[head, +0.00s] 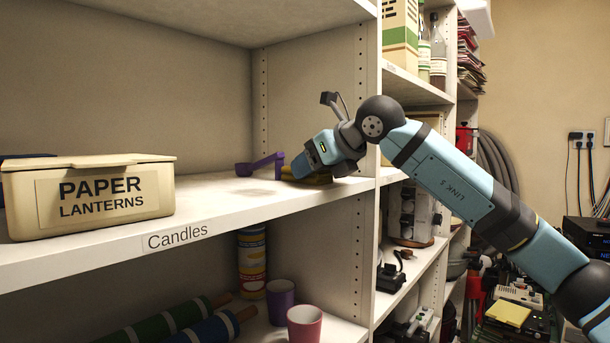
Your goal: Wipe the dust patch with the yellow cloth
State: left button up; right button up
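The yellow cloth (319,179) lies on the middle shelf near the upright divider, mostly hidden under my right gripper (297,170). My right gripper reaches in from the right and is low over the shelf, at the cloth. Its fingers are hidden or too small to tell whether they are shut on the cloth. A faint grey-brown dust patch (252,191) shows on the white shelf just left of the cloth. My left gripper is not in view.
A purple scoop (259,166) lies behind the dust patch, close to my gripper. A paper lanterns box (90,195) stands at the left on the same shelf (215,212). The upright divider (367,120) is right beside my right wrist. The shelf between box and dust patch is clear.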

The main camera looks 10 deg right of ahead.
jog(key=shift+c, duration=0.8)
jog(key=shift+r, duration=0.1)
jog(key=shift+r+p, duration=1.4)
jog(key=shift+r, duration=1.55)
